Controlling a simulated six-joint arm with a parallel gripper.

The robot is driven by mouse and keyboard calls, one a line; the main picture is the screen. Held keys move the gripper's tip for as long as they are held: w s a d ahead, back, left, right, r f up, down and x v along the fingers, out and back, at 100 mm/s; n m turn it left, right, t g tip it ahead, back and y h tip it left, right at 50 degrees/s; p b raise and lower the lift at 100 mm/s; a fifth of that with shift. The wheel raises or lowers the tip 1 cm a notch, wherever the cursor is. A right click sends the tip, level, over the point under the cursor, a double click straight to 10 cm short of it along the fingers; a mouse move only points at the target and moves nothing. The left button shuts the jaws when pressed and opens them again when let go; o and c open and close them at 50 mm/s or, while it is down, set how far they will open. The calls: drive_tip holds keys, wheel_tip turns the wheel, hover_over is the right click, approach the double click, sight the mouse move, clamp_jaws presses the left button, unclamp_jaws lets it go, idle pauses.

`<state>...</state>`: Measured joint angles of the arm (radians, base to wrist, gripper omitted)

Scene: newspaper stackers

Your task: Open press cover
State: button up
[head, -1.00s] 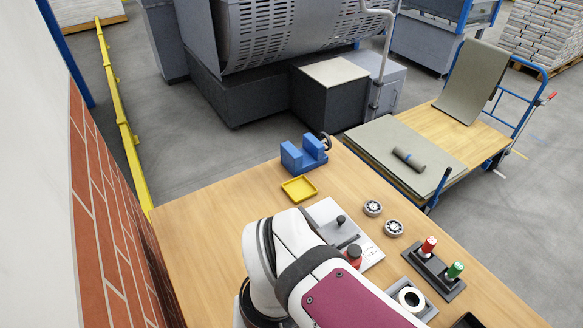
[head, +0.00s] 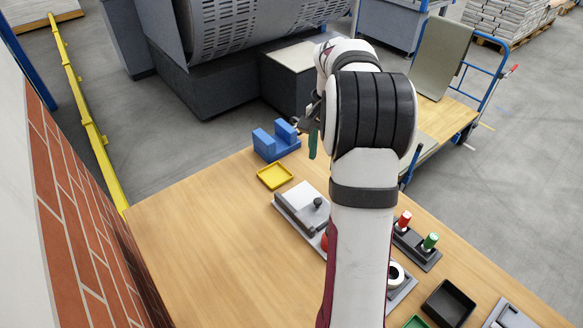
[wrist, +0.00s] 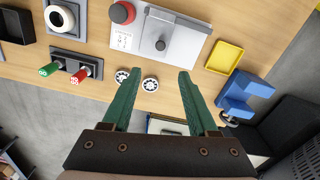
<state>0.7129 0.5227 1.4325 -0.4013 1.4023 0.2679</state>
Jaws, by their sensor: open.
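A low grey unit (head: 303,205) with a small dark knob (head: 317,203) lies on the wooden bench; its right part is hidden behind my arm. In the wrist view the unit (wrist: 180,35) lies beyond my fingertips, with the knob (wrist: 160,45) standing up and a red button (wrist: 122,12) beside it. The large grey machine behind the bench has a curved, slotted cover (head: 255,28). I cannot tell which of these is the press cover. My gripper (head: 312,140) has green fingers, open and empty, above the bench's far edge; it also shows in the wrist view (wrist: 163,78).
A blue vise (head: 276,144) and yellow tray (head: 275,176) are on the bench. Two bearings (wrist: 150,84) lie near my fingers. Red and green markers (head: 430,241) stand in a dark holder, near a black bin (head: 448,302). The bench's left part is clear.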

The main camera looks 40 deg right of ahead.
sight(317, 200)
wheel_tip(317, 200, down, 14)
drive_tip(key=shift+a+f, duration=0.1)
drive_tip(key=shift+f, duration=0.15)
clamp_jaws()
drive_tip(key=shift+w, duration=0.1)
idle(1.2)
